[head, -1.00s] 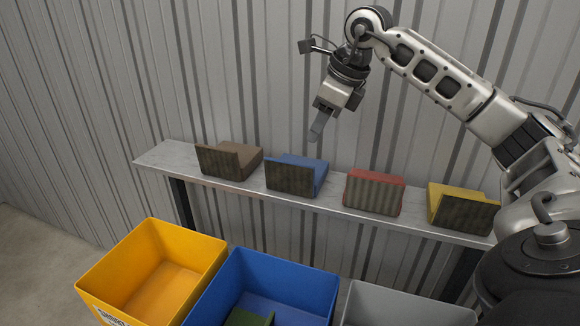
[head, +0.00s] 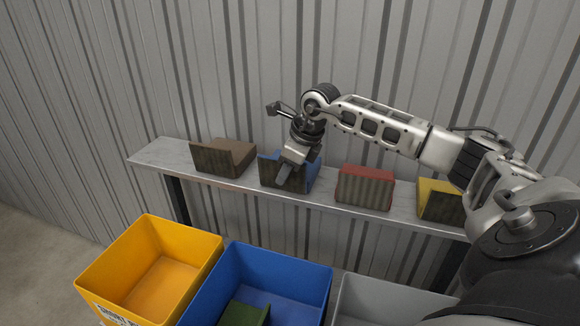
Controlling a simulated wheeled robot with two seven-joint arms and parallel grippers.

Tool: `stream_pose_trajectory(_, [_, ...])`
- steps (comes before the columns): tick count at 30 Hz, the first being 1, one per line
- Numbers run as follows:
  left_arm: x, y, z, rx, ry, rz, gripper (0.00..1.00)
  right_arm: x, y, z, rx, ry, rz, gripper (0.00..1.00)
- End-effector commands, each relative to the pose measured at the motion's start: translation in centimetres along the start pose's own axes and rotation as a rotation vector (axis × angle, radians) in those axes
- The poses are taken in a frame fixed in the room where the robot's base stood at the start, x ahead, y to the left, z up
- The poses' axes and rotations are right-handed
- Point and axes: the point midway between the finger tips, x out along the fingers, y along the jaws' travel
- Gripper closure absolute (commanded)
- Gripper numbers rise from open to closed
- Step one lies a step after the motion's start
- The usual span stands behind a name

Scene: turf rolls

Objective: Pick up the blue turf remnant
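The blue turf remnant (head: 270,172) stands on the grey shelf (head: 155,154), between a brown remnant and a red one. It has a blue backing and a dark striped front face. My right gripper (head: 284,177) comes in from the right and points down in front of the blue remnant, covering its middle. I cannot tell whether the fingers touch it or whether they are apart. My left gripper is not in view.
The brown remnant (head: 224,158), red remnant (head: 365,187) and yellow remnant (head: 438,200) share the shelf. Below stand a yellow bin (head: 133,247), a blue bin (head: 283,260) holding a green piece (head: 244,315), and a grey bin (head: 385,292). A corrugated wall is behind.

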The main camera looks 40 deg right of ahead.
Motion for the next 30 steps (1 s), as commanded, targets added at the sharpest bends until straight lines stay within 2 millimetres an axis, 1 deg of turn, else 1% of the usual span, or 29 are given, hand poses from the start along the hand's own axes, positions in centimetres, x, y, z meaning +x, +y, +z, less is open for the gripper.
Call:
stream_pose_trajectory(3, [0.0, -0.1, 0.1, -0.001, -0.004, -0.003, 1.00, 0.5, 0.0, 0.0, 0.000, 0.000, 0.000, 0.64])
stream_pose_trajectory(8, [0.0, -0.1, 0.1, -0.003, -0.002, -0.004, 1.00, 0.5, 0.0, 0.0, -0.001, 0.000, 0.000, 0.64])
stream_pose_trajectory(11, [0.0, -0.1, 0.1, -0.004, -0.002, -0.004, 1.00, 0.5, 0.0, 0.0, -0.001, 0.000, 0.000, 0.89])
stream_pose_trajectory(12, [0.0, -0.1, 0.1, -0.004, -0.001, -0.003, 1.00, 0.5, 0.0, 0.0, -0.001, 0.000, 0.000, 1.00])
stream_pose_trajectory(23, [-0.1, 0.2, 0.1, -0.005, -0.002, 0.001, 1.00, 0.3, 0.0, 0.1, -0.001, -0.002, -0.001, 1.00])
stream_pose_trajectory(26, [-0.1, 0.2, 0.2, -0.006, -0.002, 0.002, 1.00, -0.1, -0.1, 0.2, -0.001, -0.003, -0.002, 1.00])
stream_pose_trajectory(30, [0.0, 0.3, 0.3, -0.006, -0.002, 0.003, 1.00, -1.3, -0.2, 0.8, -0.001, -0.004, -0.003, 1.00])
